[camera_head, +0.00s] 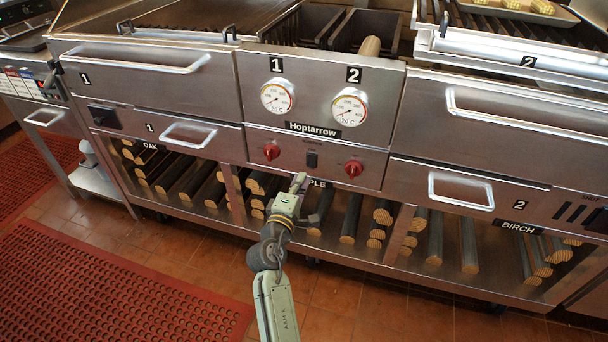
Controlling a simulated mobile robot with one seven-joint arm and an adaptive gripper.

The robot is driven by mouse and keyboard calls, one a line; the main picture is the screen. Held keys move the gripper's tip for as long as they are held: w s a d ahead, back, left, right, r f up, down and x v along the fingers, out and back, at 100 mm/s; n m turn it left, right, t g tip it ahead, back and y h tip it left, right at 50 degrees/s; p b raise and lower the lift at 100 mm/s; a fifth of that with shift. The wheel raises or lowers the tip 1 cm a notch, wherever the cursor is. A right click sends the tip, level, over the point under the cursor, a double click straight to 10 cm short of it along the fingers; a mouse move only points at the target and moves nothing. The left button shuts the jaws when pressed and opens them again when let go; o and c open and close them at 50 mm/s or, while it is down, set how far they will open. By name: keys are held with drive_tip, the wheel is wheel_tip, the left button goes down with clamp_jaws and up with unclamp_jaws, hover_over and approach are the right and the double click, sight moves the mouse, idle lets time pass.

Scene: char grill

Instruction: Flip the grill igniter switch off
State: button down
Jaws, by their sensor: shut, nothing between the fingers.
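A small black rocker switch (312,159) sits on the grill's middle control panel, between two red knobs, the left knob (271,152) and the right knob (353,169). It looks like the igniter switch, and its on or off position is too small to tell. My gripper (300,178) is shut and empty. It points up toward the panel, a little below and left of the switch. In the picture there is a small gap between the fingertips and the switch. The distance in depth is hard to judge.
Two dials, the left one (277,95) and the right one (349,107), are above the knobs. Drawer handles (461,191) stick out on both sides. Split logs (350,218) lie on the shelf below. Red mats (110,285) cover part of the tiled floor.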

drive_tip(key=b+v, duration=0.1)
drive_tip(key=v, duration=0.5)
drive_tip(key=shift+s, duration=0.3)
drive_tip(key=shift+a, duration=0.1)
